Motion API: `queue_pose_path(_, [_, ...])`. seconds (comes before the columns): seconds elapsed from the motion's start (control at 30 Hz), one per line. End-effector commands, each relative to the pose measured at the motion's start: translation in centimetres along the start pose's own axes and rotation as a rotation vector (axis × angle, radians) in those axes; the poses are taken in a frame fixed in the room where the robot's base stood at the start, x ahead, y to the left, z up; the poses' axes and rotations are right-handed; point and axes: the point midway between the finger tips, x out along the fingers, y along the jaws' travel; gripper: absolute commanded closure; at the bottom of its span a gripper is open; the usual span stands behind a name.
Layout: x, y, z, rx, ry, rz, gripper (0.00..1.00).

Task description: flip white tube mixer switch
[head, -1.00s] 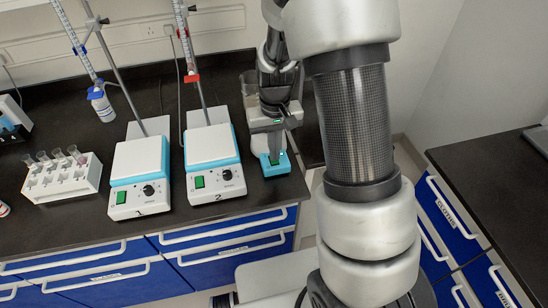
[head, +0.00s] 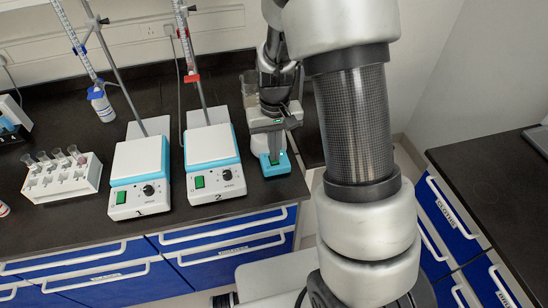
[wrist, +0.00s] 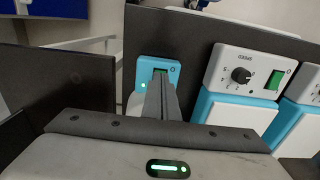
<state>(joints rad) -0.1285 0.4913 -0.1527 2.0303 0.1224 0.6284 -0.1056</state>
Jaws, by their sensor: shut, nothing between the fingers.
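The tube mixer shows as a blue front part (head: 276,168) at the right end of the bench in the head view. The rest of it is largely hidden behind my gripper. A small lit spot shows on the face, left of the fingers. My gripper (wrist: 160,84) is shut and empty, with its tips over the switch. It points down at the mixer in the head view (head: 271,151). I cannot tell whether the tips touch the switch.
Two stirrer plates, numbered 1 (head: 138,168) and 2 (head: 210,152), stand left of the mixer with green switches and black knobs. A white tube rack (head: 62,176) is farther left. Burette stands rise behind the plates. The bench's front edge is close to the mixer.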

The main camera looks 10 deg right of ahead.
Motion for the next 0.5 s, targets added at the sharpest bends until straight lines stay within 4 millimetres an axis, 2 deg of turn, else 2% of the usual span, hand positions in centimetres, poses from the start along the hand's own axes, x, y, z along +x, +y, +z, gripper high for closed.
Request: queue_pose_path(0.5, [0.74,0.01,0.01,0.000,0.000,0.000,1.00])
